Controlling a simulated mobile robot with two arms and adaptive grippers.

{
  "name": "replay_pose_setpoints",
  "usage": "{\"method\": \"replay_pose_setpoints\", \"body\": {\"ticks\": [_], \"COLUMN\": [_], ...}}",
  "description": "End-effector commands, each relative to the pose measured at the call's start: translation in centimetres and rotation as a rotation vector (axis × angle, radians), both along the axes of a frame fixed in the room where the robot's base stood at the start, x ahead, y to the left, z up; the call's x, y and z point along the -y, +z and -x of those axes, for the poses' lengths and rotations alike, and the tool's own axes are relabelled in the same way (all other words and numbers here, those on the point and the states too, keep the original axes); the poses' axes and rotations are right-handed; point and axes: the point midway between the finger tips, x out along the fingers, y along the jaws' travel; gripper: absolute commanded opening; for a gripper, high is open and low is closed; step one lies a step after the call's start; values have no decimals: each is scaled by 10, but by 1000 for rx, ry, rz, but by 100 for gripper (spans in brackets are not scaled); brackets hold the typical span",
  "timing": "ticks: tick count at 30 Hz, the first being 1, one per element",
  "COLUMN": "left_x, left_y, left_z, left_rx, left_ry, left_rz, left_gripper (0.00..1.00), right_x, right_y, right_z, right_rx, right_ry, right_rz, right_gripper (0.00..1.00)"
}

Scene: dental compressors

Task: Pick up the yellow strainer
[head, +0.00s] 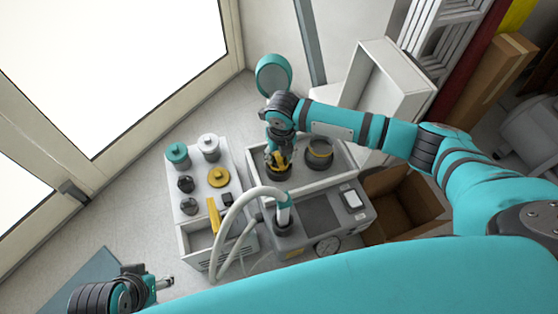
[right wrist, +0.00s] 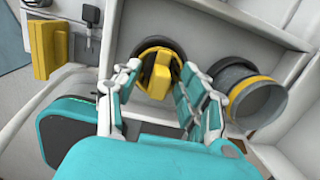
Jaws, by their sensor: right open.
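The yellow strainer (right wrist: 155,75) sits in a dark round cup in the right wrist view, with its raised yellow grip facing the camera. In the head view the strainer (head: 285,160) is partly hidden by my right gripper (head: 275,155), which is above it, pointing down. In the right wrist view the fingers of my right gripper (right wrist: 160,95) are spread, one on each side of the strainer. I cannot tell whether they touch it. My left gripper (head: 165,283) is low at the left, away from the strainer, with nothing visible in it.
A second dark cup with a yellow band (head: 319,153) stands right of the strainer in the same grey-white tray. A white cabinet (head: 230,160) at left carries several knobs, a yellow disc (head: 218,177) and a yellow block (head: 213,216). A white hose (head: 228,225) arches in front. A cardboard box (head: 400,205) stands at right.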

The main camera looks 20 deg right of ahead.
Motion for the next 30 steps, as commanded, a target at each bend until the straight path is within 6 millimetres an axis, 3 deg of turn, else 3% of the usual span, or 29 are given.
{"method": "replay_pose_setpoints", "body": {"ticks": [2,12,23,30], "left_x": [0,0,0,0], "left_y": [0,0,2,9], "left_z": [0,0,0,-2], "left_rx": [0,0,0,1], "left_ry": [0,0,0,0], "left_rz": [0,0,0,1], "left_gripper": [40,40,40,40], "right_x": [0,0,0,-1], "right_y": [0,1,6,33], "right_z": [0,0,0,-1], "right_rx": [0,0,1,3], "right_ry": [0,0,1,1], "right_rz": [0,0,-1,-2], "right_gripper": [41,0,0,0]}}
